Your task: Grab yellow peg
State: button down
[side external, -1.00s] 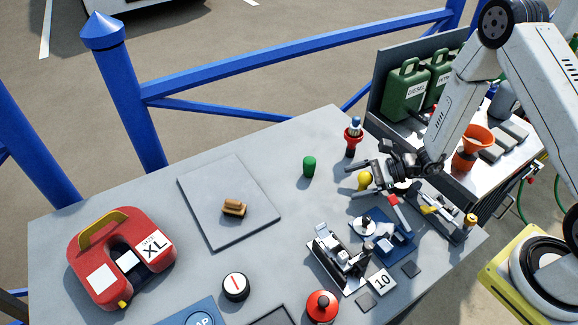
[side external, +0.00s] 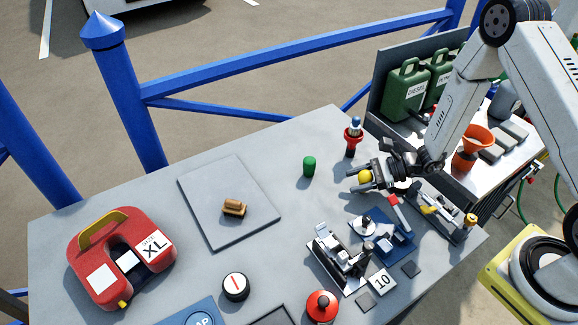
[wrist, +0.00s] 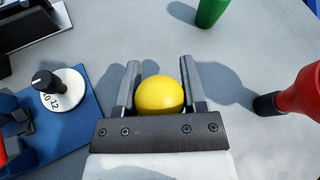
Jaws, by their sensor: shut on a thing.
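The yellow peg (side external: 365,176) has a rounded top and is on the grey table near its right side. In the wrist view the yellow peg (wrist: 159,94) sits between the two jaws, seen from above. My gripper (side external: 362,179) is shut on it, one finger on each side; it also shows in the wrist view (wrist: 160,85). The peg's lower part is hidden by the jaws, so I cannot tell whether it touches the table.
A green peg (side external: 309,167) stands left of my gripper. A blue base with a white dial (side external: 390,238) and a metal clamp device (side external: 342,258) are in front.

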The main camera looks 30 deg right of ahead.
jog(key=shift+r, duration=4.85)
